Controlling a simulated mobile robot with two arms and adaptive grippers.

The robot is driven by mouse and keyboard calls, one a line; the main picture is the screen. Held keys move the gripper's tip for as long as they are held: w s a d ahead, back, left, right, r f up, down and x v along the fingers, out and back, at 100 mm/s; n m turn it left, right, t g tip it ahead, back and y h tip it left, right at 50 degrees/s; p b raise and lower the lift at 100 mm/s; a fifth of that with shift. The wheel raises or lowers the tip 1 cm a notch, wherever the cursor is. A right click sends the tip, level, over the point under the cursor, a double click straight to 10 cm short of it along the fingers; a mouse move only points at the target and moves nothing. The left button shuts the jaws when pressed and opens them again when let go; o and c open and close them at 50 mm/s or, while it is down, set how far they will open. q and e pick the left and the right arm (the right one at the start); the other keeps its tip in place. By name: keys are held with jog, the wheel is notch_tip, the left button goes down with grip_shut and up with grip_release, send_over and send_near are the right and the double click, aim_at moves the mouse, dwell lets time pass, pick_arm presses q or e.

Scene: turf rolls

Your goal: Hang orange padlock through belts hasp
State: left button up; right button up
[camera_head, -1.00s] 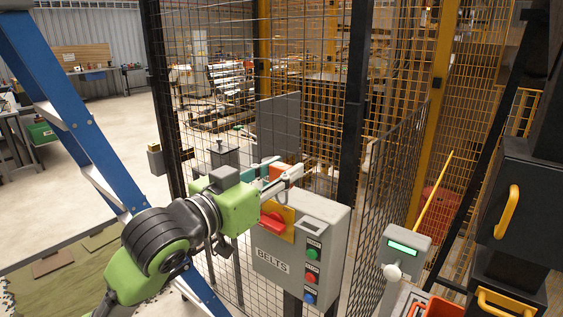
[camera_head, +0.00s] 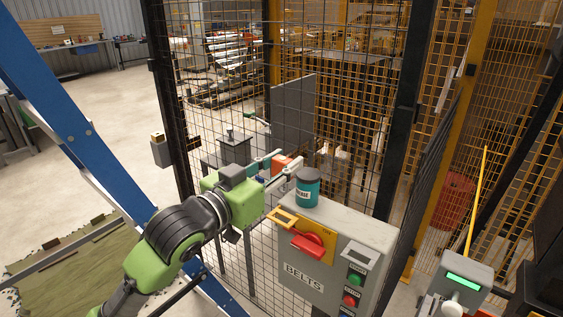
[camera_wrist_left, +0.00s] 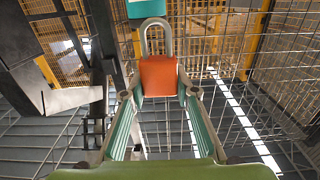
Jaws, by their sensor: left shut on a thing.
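My left gripper (camera_head: 280,168) is shut on the orange padlock (camera_head: 281,161). In the left wrist view the padlock (camera_wrist_left: 158,76) sits between the fingertips, its grey shackle (camera_wrist_left: 156,22) pointing away from the gripper. I cannot tell whether the shackle is latched. The grey BELTS box (camera_head: 340,228) carries a red rotary handle (camera_head: 308,247) on a yellow plate, with a yellow hasp tab (camera_head: 281,216) sticking out at its left. The padlock is above and apart from the hasp. My right gripper is not in view.
A teal jar with a dark lid (camera_head: 307,190) stands on the BELTS box, close to the fingertips. Wire mesh fence (camera_head: 225,110) runs behind. A grey post with a green display (camera_head: 464,280) stands at the right.

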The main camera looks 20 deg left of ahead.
aim_at(281, 187)
pick_arm(q)
jog(key=shift+w+a+p, duration=0.15)
jog(key=shift+p, duration=0.15)
jog(key=shift+f+b, duration=0.6)
jog(key=shift+f, duration=0.15)
notch_tip(281, 187, down, 2)
jog(key=shift+f+b, duration=0.2)
jog(key=shift+b, duration=0.65)
jog(key=shift+f+b, duration=0.55)
jog(key=shift+f, duration=0.45)
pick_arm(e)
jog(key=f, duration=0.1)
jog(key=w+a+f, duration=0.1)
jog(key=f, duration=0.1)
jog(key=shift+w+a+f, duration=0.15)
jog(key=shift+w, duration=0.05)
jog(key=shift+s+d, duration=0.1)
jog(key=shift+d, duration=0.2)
pick_arm(q)
jog(key=shift+p, duration=0.8)
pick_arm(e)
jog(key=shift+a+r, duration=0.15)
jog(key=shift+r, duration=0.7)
pick_arm(q)
jog(key=shift+f+b, duration=1.6)
jog(key=shift+f, duration=0.9)
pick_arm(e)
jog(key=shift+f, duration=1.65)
